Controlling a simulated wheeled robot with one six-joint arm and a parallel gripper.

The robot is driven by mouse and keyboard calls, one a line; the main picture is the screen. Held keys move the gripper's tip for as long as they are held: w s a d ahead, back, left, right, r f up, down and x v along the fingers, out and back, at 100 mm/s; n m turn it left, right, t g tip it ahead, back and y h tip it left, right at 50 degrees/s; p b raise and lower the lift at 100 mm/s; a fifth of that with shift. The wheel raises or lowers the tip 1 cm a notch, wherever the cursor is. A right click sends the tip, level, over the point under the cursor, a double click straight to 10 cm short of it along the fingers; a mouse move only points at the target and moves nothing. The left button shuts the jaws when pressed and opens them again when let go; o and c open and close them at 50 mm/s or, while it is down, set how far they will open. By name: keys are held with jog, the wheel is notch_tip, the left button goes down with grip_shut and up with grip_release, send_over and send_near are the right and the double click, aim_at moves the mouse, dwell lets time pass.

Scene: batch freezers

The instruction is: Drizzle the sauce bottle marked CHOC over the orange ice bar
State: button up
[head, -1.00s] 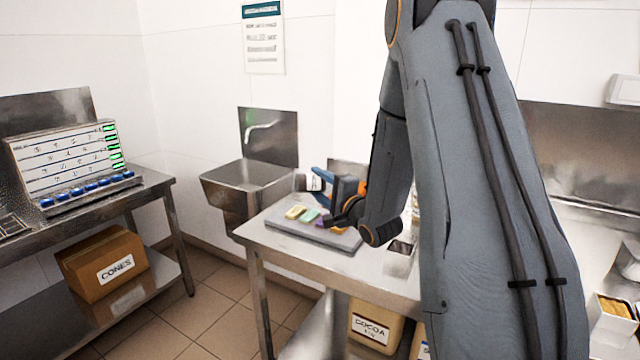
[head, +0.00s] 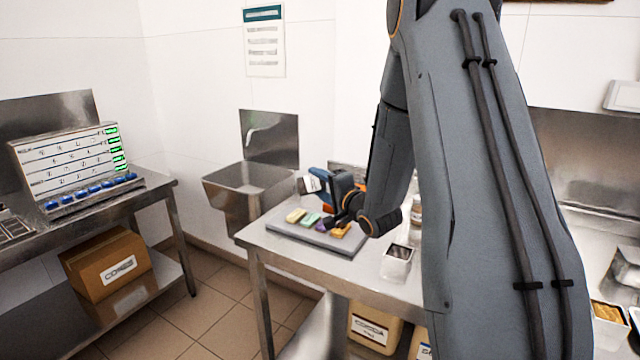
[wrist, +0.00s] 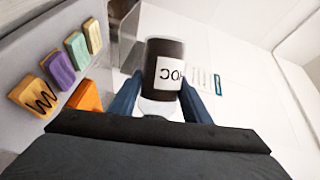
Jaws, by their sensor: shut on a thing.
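The orange ice bar (wrist: 35,97) lies on the tray and carries a dark zigzag line. It also shows in the head view (head: 341,230), below and to the right of the bottle. The purple bar (wrist: 60,69), green bar (wrist: 77,48) and pale yellow bar (wrist: 93,35) lie in a row beside it.
The tray is on a steel table. An orange object (wrist: 86,96) is close to the bars. A sink (head: 245,185) is behind left. A box marked CONES (head: 108,262) sits on a lower shelf.

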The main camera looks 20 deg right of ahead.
jog(key=shift+r+n+g+p, duration=0.4)
jog(key=shift+r+n+p, duration=0.6)
jog(key=shift+n, duration=0.4)
jog(key=shift+r, duration=0.15)
jog(key=shift+r+n+h+p, duration=0.35)
jog(key=shift+r+n+h, duration=0.1)
jog(key=shift+n, duration=0.15)
jog(key=shift+r+n+g+h+p, duration=0.4)
jog(key=shift+r+n, duration=0.3)
jog(key=shift+n, duration=0.5)
jog(key=n, duration=0.1)
jog(key=r+n+h+b, duration=0.1)
jog(key=n, duration=0.1)
jog(key=shift+g+h, duration=0.25)
jog(key=shift+g, duration=0.15)
jog(key=shift+r+n+h+b, duration=0.25)
jog(key=shift+n+h+b, duration=0.15)
jog(key=shift+n+b, duration=0.45)
jog(key=shift+r+n+h+b, duration=0.2)
jog(key=shift+n+h+b, duration=0.2)
jog(key=shift+n+b, duration=0.45)
